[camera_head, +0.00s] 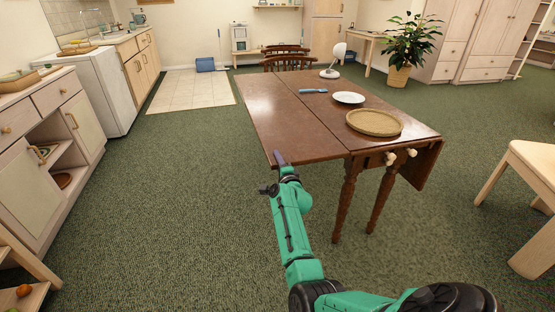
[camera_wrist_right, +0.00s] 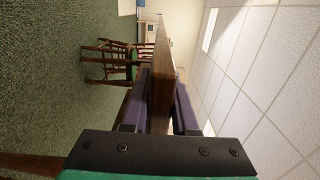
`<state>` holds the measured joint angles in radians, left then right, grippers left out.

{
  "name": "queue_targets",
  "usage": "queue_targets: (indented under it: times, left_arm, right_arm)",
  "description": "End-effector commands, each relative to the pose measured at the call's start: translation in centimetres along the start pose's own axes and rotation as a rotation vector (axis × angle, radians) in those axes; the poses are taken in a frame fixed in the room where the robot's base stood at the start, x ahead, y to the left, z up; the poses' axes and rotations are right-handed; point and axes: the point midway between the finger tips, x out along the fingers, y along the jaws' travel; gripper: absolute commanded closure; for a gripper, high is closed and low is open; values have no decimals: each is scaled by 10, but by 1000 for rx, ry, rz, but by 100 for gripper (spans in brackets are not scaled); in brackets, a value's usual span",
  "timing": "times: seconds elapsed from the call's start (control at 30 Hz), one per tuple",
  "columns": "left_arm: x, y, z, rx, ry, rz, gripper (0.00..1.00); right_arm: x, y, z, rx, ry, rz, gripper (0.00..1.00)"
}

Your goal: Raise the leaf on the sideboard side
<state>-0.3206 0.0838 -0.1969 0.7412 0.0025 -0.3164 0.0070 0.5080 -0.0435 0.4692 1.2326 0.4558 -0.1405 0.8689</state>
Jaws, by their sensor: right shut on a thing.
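The brown wooden drop-leaf table (camera_head: 325,102) stands in the middle of the head view. Its left leaf (camera_head: 285,130), on the side of the cabinets, is up and looks about level with the top. My right gripper (camera_head: 280,162) is shut on this leaf's near left corner. In the right wrist view the leaf's edge (camera_wrist_right: 162,65) lies between the two dark fingers of the gripper (camera_wrist_right: 162,100). The right leaf (camera_head: 422,167) hangs down. Two pale knobs (camera_head: 400,156) show at the table's near end. What is under the raised leaf is hidden. My left gripper is out of view.
A wooden chair (camera_head: 289,63) is at the far end. Green carpet lies clear between the table and the left cabinets (camera_head: 30,190).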

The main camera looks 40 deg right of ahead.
Motion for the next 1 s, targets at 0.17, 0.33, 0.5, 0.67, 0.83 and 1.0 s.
queue_targets:
  times: [0.17, 0.33, 0.5, 0.67, 0.83, 1.0]
  left_arm:
    - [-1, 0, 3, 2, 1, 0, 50]
    - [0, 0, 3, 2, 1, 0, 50]
    - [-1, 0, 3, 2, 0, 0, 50]
    - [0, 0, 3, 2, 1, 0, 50]
    - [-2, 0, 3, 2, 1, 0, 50]
    - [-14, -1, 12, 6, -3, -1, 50]
  right_arm:
    - [1, -6, -1, 11, 2, -9, 100]
    - [1, -8, -1, 11, 2, -11, 100]
    - [1, -8, -2, 10, 3, -12, 44]
    - [1, -6, -1, 9, 2, -8, 44]
    - [0, -5, -1, 8, 2, -5, 44]
    - [-15, -7, -1, 6, 1, -2, 44]
